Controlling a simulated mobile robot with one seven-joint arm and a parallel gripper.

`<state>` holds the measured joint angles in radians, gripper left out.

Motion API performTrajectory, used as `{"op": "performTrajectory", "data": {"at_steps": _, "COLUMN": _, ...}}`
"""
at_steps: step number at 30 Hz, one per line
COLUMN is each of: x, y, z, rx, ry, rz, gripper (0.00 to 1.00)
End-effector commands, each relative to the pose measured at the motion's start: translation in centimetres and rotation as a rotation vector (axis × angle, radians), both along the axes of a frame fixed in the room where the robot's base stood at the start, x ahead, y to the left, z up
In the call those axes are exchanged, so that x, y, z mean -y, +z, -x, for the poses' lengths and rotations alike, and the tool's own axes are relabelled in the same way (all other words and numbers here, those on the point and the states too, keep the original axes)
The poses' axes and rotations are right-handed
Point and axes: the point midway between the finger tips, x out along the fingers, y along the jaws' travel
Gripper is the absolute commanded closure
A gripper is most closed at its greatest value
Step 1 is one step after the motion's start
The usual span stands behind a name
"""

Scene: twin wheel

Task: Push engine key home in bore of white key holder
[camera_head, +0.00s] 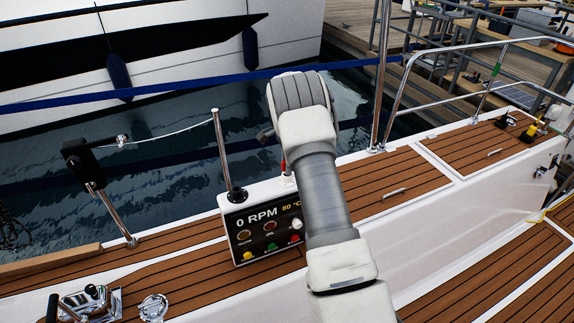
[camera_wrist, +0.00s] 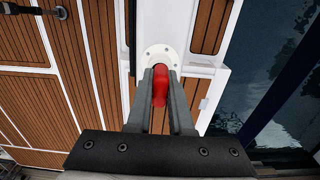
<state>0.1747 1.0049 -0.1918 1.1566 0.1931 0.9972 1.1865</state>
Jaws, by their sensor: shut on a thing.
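The engine key has a red grip (camera_wrist: 160,86), seen in the wrist view between the two grey fingers of my gripper (camera_wrist: 160,72). My gripper is shut on it. The white key holder (camera_wrist: 153,53) shows as a round flange with small holes, just beyond the fingertips. The key's shaft and the bore are hidden behind the red grip and fingers, so I cannot tell how deep the key sits. In the head view a sliver of red, likely the key (camera_head: 283,165), shows beside my arm above the engine panel. My arm hides most of the gripper there.
The engine panel (camera_head: 265,228), reading 0 RPM, has coloured buttons and a metal lever (camera_head: 228,155) to its left. Teak deck (camera_head: 180,268) surrounds it. A steel rail (camera_head: 383,70) rises behind at right.

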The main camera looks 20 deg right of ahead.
Motion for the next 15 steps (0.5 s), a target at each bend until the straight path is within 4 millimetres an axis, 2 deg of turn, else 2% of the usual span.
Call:
{"op": "performTrajectory", "data": {"at_steps": 3, "x": 0.0, "y": -0.38, "z": 0.0, "rx": 0.0, "ry": 0.0, "rz": 0.0, "gripper": 1.0}}
{"op": "performTrajectory", "data": {"at_steps": 4, "x": 0.0, "y": -0.3, "z": -0.01, "rx": 0.0, "ry": 0.0, "rz": 0.0, "gripper": 0.77}}
{"op": "performTrajectory", "data": {"at_steps": 9, "x": 0.0, "y": -0.25, "z": 0.0, "rx": 0.0, "ry": 0.0, "rz": 0.0, "gripper": 0.47}}
{"op": "performTrajectory", "data": {"at_steps": 15, "x": 0.0, "y": -0.25, "z": 0.0, "rx": 0.0, "ry": 0.0, "rz": 0.0, "gripper": 0.46}}
